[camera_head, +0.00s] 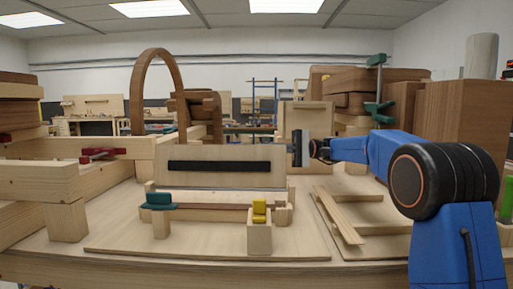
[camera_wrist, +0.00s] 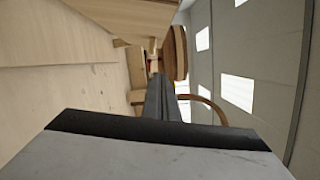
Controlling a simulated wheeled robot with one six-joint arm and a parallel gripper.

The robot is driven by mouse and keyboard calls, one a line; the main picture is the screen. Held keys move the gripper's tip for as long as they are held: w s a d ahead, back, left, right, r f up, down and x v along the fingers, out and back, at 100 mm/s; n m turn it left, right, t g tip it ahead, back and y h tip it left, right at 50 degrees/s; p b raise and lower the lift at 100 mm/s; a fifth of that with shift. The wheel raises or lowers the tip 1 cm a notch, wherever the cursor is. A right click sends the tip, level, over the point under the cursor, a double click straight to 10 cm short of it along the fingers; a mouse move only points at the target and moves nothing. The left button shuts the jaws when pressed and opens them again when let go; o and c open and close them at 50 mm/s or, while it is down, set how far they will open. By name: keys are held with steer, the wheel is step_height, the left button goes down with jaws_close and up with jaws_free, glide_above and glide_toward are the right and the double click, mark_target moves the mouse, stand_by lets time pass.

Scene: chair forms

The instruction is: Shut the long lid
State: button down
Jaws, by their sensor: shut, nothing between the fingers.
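The long lid looks to be the pale wooden board (camera_head: 220,153) with a black strip along it, in the middle of the head view. It stands raised, nearly upright, behind a low wooden form (camera_head: 215,207) on a base board. My gripper (camera_head: 299,148) is at the lid's right end, at about the height of its upper part. Its dark fingers are shut and hold nothing. I cannot tell whether they touch the lid. In the wrist view my gripper (camera_wrist: 160,98) points away past pale wood at the left; which board that is cannot be told.
A teal clamp (camera_head: 158,201) and a yellow block (camera_head: 259,211) sit at the form's front. Loose slats (camera_head: 340,215) lie on a second board at right. A tall wooden panel (camera_head: 308,120) stands behind my gripper. Stacked beams (camera_head: 40,180) fill the left side.

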mark_target(239, 146)
steer(key=s+a, duration=0.1)
steer(key=a, duration=0.2)
steer(key=s+a+r, duration=0.1)
steer(key=s+a, duration=0.1)
steer(key=a, duration=0.1)
steer(key=s+a, duration=0.1)
steer(key=a, duration=0.2)
steer(key=shift+s+r, duration=0.2)
steer(key=shift+s, duration=0.05)
steer(key=shift+s+a+r, duration=0.1)
steer(key=shift+s, duration=0.55)
steer(key=shift+s+r+n, duration=0.25)
steer(key=shift+s+n, duration=0.25)
steer(key=shift+s, duration=0.05)
steer(key=shift+s+r+n, duration=0.2)
steer(key=shift+s+n, duration=0.3)
steer(key=s+n+t+h, duration=0.1)
steer(key=s+n+h, duration=0.1)
steer(key=s+n, duration=0.6)
steer(key=shift+s+a+f+n+t+h, duration=0.15)
steer(key=shift+s+f+n+t, duration=0.3)
steer(key=shift+s+f+n, duration=0.9)
steer(key=shift+s+a+f+n+t+h, duration=0.15)
steer(key=shift+s+f+n+t, duration=0.55)
steer(key=shift+s+f, duration=0.95)
steer(key=shift+s+f+n+t+h, duration=0.25)
steer(key=shift+s+f+n, duration=1.05)
steer(key=shift+f, duration=0.45)
